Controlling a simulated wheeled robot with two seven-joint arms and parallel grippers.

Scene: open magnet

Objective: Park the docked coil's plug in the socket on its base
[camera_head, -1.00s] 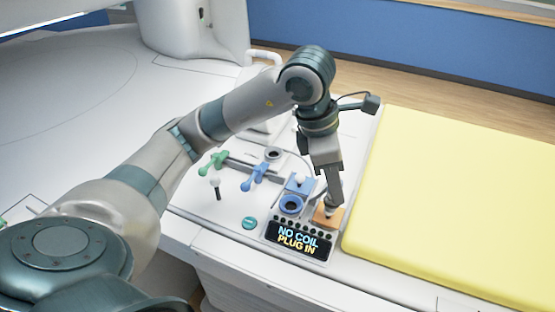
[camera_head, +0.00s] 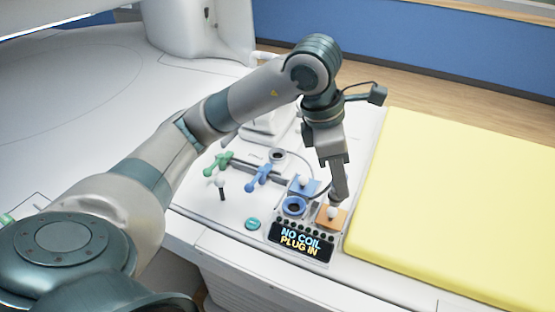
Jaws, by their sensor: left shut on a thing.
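My left gripper (camera_head: 338,196) reaches down from above over an orange block (camera_head: 326,222) at the right of the panel. Its fingers are shut on a small pale plug (camera_head: 331,212) just at or above this block. Whether the plug touches the block I cannot tell. Left of it is a blue ring-shaped socket (camera_head: 294,206), empty as far as I see, and behind that a blue block (camera_head: 304,186) with a pale knob. A thin grey cable curves behind the gripper. My right gripper is not in view.
A display (camera_head: 299,242) reads "NO COIL PLUG IN". A yellow pad (camera_head: 455,210) lies close on the right.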

